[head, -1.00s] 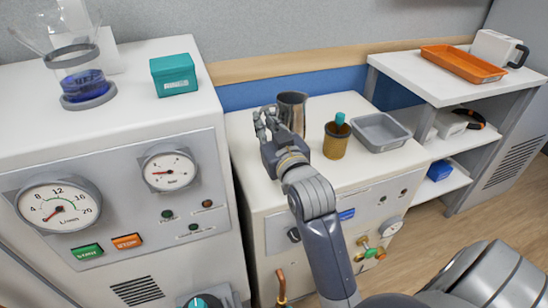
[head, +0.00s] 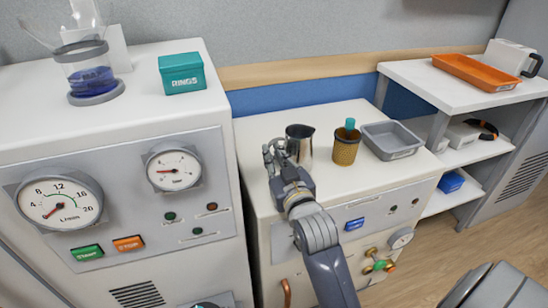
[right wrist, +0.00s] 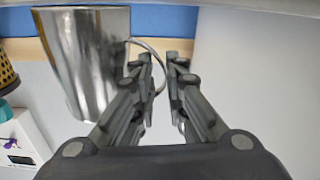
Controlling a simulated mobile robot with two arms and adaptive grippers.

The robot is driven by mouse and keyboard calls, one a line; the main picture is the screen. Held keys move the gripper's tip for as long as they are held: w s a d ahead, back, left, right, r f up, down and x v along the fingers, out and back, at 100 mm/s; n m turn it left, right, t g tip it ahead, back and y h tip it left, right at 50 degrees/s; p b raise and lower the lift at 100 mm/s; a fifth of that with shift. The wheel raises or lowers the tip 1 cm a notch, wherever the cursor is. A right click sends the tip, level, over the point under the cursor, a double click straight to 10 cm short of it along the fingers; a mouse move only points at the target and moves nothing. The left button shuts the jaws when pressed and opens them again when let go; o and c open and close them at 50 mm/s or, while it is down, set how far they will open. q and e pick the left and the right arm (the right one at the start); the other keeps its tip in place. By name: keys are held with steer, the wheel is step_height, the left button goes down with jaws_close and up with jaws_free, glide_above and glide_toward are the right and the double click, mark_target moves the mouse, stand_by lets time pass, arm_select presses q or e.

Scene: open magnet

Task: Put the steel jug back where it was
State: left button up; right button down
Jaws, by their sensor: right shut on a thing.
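The steel jug (head: 300,146) is upright over the top of the low white cabinet (head: 262,128), left of a brown cup. I cannot tell whether its base touches the top. My right gripper (head: 276,152) is at the jug's left side, shut on its handle. In the right wrist view the jug (right wrist: 85,60) fills the upper left, and its thin looped handle passes between the fingers of the right gripper (right wrist: 165,62). My left gripper is not in view.
The brown cup (head: 346,150) with a teal top and a grey tray (head: 391,140) stand right of the jug. The tall cabinet (head: 130,125) with gauges rises at left, holding a teal box (head: 182,73). A shelf at right holds an orange tray (head: 470,70).

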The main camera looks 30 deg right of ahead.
steer(key=c, duration=2)
jaws_free()
steer(key=shift+f, duration=0.1)
steer(key=o, duration=0.4)
steer(key=shift+c, duration=0.2)
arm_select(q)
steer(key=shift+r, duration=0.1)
arm_select(e)
steer(key=v, duration=1)
steer(key=shift+p, duration=0.4)
steer(key=shift+s+a, duration=0.15)
steer(key=shift+s, duration=0.25)
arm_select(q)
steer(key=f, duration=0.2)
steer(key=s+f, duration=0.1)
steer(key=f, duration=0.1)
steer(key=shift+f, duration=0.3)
arm_select(e)
steer(key=shift+s+a, duration=0.15)
steer(key=shift+s, duration=0.5)
